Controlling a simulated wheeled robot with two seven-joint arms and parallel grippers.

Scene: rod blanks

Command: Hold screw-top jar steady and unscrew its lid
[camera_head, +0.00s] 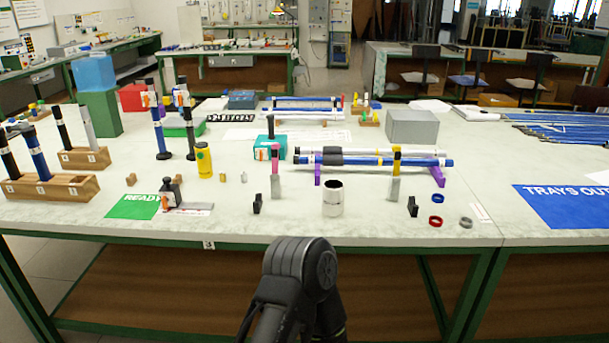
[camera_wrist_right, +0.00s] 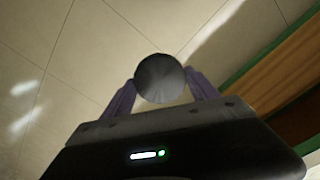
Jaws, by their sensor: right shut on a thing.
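A silvery, open-looking cylinder (camera_head: 333,198) that looks like the jar stands upright near the front edge of the table, with a dark top and no lid visible on it. In the right wrist view, my right gripper (camera_wrist_right: 160,78) has its two purple fingers shut on a round grey disc (camera_wrist_right: 161,79) that looks like the lid, seen face on. Floor tiles lie behind it, so it is held off the table. My right gripper does not show in the head view. My left gripper is in neither view.
Small black blocks (camera_head: 258,204) and (camera_head: 413,206) stand either side of the cylinder. Red (camera_head: 435,221) and blue rings lie to the right. A rack with blue rods (camera_head: 370,160) is behind. A dark arm link of mine (camera_head: 300,270) is in front of the table.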

